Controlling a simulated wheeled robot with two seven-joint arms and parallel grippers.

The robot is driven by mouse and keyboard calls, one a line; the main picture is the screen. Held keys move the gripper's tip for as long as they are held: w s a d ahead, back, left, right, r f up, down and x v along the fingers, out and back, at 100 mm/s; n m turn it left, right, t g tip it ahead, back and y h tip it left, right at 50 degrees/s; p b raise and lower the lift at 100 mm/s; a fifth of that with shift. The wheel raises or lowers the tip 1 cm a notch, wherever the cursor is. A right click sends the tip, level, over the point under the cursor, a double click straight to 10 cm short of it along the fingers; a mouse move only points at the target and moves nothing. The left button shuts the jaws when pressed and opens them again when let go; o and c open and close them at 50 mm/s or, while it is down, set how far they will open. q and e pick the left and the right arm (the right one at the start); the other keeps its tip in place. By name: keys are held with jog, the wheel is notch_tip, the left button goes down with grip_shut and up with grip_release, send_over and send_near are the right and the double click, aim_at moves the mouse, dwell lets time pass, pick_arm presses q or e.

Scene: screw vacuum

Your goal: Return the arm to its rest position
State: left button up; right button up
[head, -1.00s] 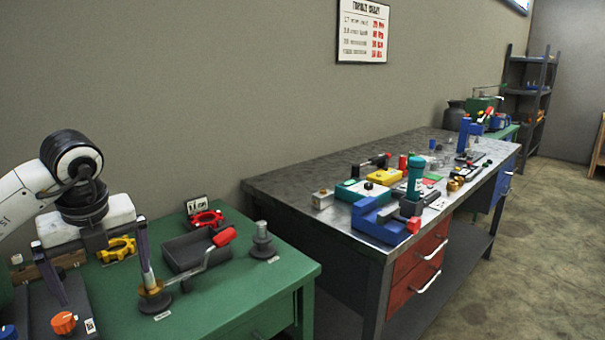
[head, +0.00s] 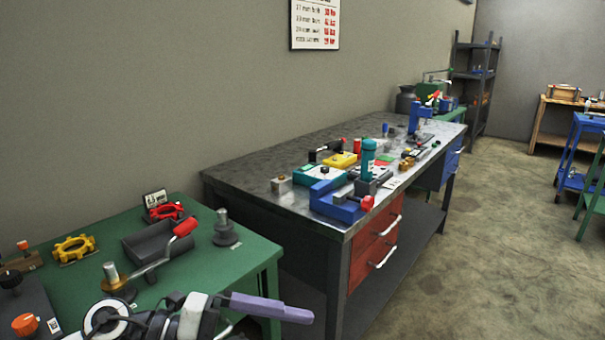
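My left arm is low at the bottom of the head view, in front of the green table (head: 235,262). Its gripper (head: 292,311) points to the right, with a purple finger lying nearly level past the table's front right corner. Only one finger shows clearly, so its opening cannot be judged. I see nothing held at the visible finger. The wrist covers part of the table's front edge. My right gripper is not in view.
The green table holds a red-handled crank (head: 184,228), a dark tray (head: 150,246), a yellow ring-shaped part (head: 74,247) and a grey weight-like piece (head: 225,232). A metal workbench (head: 250,172) with a blue vise (head: 335,205) stands to the right. Floor (head: 480,260) is open beyond.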

pick_arm(q)
jog(key=w+a+f+n+t+y, duration=0.2)
jog(key=a+f+n+t+y, duration=0.15)
jog(key=n+t, duration=0.6)
jog(key=w+a+f+n+t+y, duration=0.2)
jog(key=a+f+n+t+y, duration=0.25)
jog(key=n, duration=0.85)
jog(key=s+a+f+n+g+y, duration=0.2)
jog(key=s+f+n+g, duration=0.1)
jog(key=s+f, duration=0.5)
jog(key=s+a+f+n+g+y, duration=0.2)
jog(key=s+f+n+g, duration=0.1)
jog(key=s+f, duration=0.6)
notch_tip(320, 180, down, 4)
jog(key=shift+s+f+n+p, duration=0.15)
jog(key=shift+s+n+p, duration=0.2)
jog(key=shift+p, duration=0.1)
